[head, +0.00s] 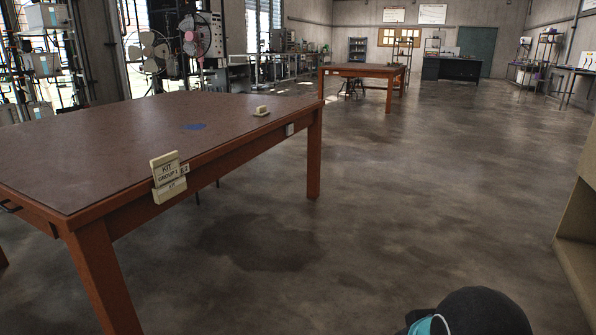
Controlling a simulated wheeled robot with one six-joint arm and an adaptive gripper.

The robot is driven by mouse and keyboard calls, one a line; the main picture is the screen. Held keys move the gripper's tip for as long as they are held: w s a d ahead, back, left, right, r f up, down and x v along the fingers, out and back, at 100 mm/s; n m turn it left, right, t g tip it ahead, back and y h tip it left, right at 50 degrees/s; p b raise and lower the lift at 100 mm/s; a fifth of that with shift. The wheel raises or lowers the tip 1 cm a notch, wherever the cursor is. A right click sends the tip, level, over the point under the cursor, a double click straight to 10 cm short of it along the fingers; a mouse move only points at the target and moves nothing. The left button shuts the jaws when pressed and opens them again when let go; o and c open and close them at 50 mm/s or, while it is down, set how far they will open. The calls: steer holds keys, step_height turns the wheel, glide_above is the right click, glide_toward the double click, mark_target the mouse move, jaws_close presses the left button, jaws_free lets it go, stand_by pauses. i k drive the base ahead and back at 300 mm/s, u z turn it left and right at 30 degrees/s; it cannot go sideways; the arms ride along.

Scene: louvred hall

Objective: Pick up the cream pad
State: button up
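A small cream piece (261,111), which looks like the cream pad, rests on the brown tabletop near its far right edge. It has a flat base and a raised part on top. My gripper is not in view. Only a black rounded part with a teal and white band, probably of my arm, shows at the bottom right, well apart from the table.
The red-brown table (100,140) stands at the left. A cream sign (168,177) reading "KIT GROUP 2" is on its near edge. A tan open cabinet (578,235) borders the right. The concrete floor between is clear. Another table (362,69) stands farther back.

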mark_target(261, 111)
steer(key=z, duration=0.4)
steer(key=i, duration=1.85)
steer(key=u, duration=0.3)
steer(key=i, duration=1.85)
steer(key=u, duration=0.85)
